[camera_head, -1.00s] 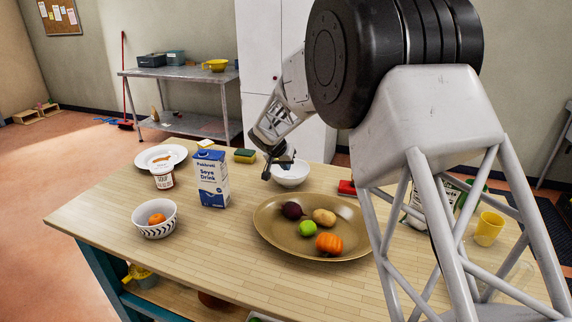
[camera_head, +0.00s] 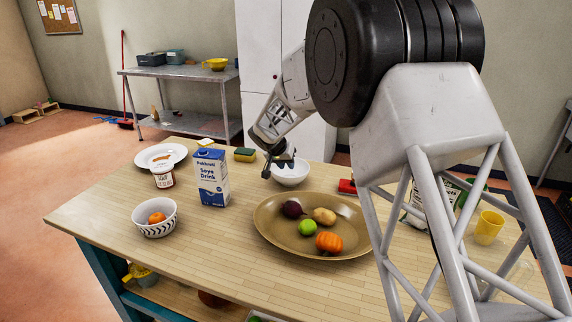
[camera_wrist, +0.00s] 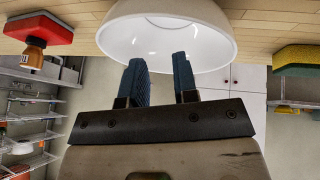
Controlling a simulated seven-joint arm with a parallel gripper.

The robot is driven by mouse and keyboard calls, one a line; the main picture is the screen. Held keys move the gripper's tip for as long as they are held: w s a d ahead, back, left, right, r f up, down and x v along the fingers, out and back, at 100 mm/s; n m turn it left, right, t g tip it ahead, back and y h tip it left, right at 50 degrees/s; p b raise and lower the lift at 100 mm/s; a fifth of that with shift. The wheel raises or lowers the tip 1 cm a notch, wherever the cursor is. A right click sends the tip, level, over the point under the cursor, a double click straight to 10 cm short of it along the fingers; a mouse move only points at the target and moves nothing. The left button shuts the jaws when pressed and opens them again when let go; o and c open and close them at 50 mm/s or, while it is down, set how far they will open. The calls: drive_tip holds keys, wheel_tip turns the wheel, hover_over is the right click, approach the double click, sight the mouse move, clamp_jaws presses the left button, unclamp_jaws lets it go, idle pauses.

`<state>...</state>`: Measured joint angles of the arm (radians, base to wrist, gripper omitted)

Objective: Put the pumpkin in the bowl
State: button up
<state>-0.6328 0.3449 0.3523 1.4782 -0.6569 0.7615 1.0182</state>
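The orange pumpkin (camera_head: 329,243) lies on the wide brown plate (camera_head: 268,232) with a green fruit, a potato and a dark beet. A plain white bowl (camera_head: 291,173) stands empty at the far side of the table. A patterned white bowl (camera_head: 153,227) at the left holds an orange fruit (camera_head: 157,218). My gripper (camera_head: 279,166) is at the white bowl's left side in the head view. In the wrist view its two blue fingers (camera_wrist: 161,80) are apart with nothing between them, close to the rim of the white bowl (camera_wrist: 165,42). Contact cannot be told.
A soya drink carton (camera_head: 211,178) stands left of the brown plate. A yellow mug (camera_head: 488,228) is at the right. The front left tabletop is clear.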

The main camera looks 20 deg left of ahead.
wheel_tip(320, 180, up, 7)
idle(0.6)
drive_tip(key=shift+d, duration=0.1)
idle(0.5)
drive_tip(key=s+d+r+g, duration=0.1)
drive_tip(key=s+d+r, duration=0.3)
drive_tip(key=s+d, duration=0.55)
drive_tip(key=s+d+r, duration=0.4)
drive_tip(key=d, duration=1)
drive_tip(key=s+d+r+g, duration=0.1)
drive_tip(key=s+d+r, duration=0.5)
drive_tip(key=d, duration=0.6)
drive_tip(key=s+d+f, duration=0.2)
drive_tip(key=s+d, duration=0.3)
drive_tip(key=s, duration=0.6)
drive_tip(key=s+d+f+y, duration=0.1)
drive_tip(key=s+d+f, duration=0.2)
drive_tip(key=s, duration=0.8)
drive_tip(key=s+d+f+g+y, duration=0.1)
drive_tip(key=s+d+f, duration=0.1)
drive_tip(key=s+d, duration=0.5)
drive_tip(key=s, duration=0.4)
drive_tip(key=shift+d+f+m, duration=0.15)
drive_tip(key=shift+d+m, duration=0.1)
drive_tip(key=shift+m, duration=0.15)
drive_tip(key=shift+w, duration=0.1)
